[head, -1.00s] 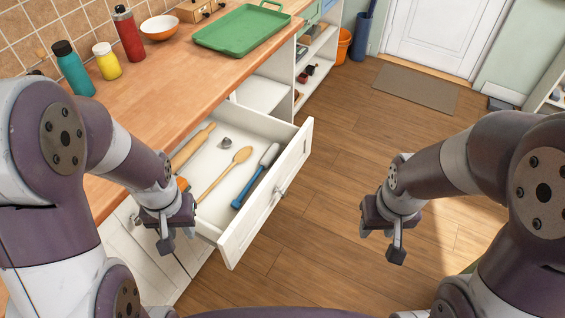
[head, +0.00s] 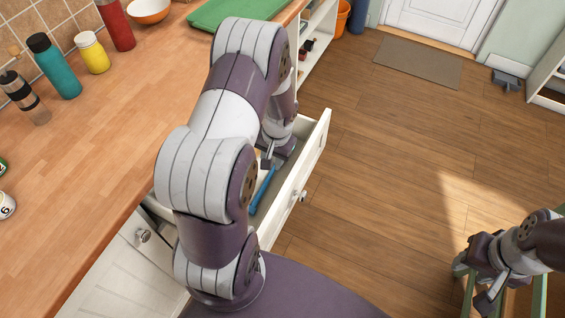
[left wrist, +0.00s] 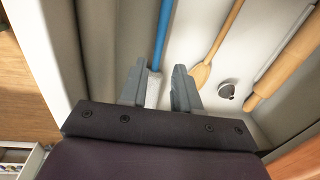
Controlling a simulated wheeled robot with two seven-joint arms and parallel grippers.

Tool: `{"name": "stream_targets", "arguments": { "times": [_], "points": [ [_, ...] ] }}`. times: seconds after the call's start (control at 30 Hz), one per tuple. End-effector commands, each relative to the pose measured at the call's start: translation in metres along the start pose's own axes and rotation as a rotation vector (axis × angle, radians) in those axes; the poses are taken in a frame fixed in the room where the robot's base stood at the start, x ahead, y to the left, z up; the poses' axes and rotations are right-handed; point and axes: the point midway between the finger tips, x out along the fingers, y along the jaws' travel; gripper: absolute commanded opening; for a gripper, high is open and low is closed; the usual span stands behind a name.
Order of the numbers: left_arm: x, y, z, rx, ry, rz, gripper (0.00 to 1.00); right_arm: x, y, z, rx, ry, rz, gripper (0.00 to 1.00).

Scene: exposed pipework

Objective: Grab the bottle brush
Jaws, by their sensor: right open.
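The bottle brush (head: 262,192) lies in the open white drawer (head: 312,165). It has a blue handle and a pale head. In the left wrist view its blue handle (left wrist: 162,32) runs up from between my fingers, with the pale head nearer the palm. My left gripper (left wrist: 158,72) is open, one finger on each side of the brush, with gaps visible. In the head view my left arm hides most of the drawer and part of the brush. My right gripper (head: 478,282) is open and empty at the lower right, away from the drawer.
A wooden spoon (left wrist: 205,70), a rolling pin (left wrist: 292,55) and a small grey metal item (left wrist: 227,90) lie beside the brush. A green frame (head: 538,295) stands by my right gripper.

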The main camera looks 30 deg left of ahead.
Motion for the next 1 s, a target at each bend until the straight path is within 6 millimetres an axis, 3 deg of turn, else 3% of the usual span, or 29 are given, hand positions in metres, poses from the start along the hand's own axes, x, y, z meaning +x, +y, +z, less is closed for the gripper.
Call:
{"name": "stream_targets", "arguments": {
  "times": [0.4,0.67,0.8,1.0],
  "points": [
    [0.065,0.004,0.003,-0.003,0.0,0.001,0.32,0.005,0.0,0.001,0.0,0.0,0.0,0.43],
    [0.071,0.003,0.002,-0.001,0.002,0.001,0.32,0.005,0.0,0.001,0.0,0.0,0.0,0.43],
    [0.07,0.003,0.002,-0.001,0.002,0.001,0.0,0.005,0.0,0.001,0.0,0.0,0.0,0.43],
    [0.07,0.003,0.002,-0.001,0.002,0.001,0.0,0.005,0.0,0.001,0.0,0.0,0.0,0.43]
  ]
}}
